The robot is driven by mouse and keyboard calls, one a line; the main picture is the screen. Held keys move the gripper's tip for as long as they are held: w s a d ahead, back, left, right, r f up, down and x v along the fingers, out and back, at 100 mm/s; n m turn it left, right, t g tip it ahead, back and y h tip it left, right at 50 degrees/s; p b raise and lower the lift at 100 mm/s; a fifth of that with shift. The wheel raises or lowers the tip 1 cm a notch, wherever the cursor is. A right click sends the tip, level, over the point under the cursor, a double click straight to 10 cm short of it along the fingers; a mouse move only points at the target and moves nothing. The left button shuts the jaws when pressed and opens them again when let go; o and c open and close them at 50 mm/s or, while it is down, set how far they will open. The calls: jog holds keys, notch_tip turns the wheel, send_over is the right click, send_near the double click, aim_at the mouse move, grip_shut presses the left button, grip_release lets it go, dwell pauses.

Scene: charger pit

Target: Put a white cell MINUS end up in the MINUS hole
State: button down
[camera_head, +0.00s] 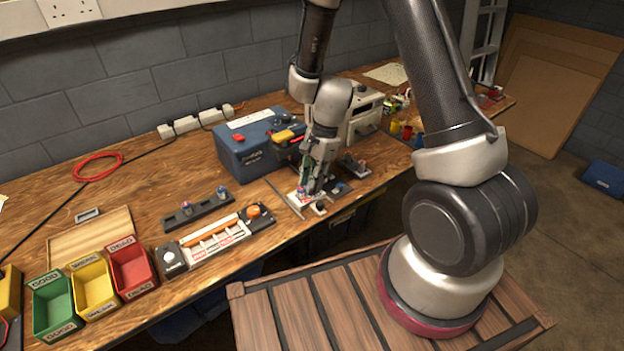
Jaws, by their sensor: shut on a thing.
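My gripper (312,190) points down at the bench, low over a small pale plate (297,200) with red marks. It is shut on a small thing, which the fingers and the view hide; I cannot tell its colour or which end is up.
A blue box (246,150) stands behind my gripper to the left. A long tray with an orange bar (213,237) and a dark rack (195,211) lie to the left. Green (52,304), yellow (93,287) and red (132,266) bins stand at the front left.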

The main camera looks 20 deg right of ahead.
jog(key=shift+f, duration=0.25)
dwell(0.3)
jog(key=c, duration=1.3)
grip_release()
jog(key=shift+o, duration=0.2)
jog(key=shift+r, duration=0.15)
jog(key=shift+r, duration=3.4)
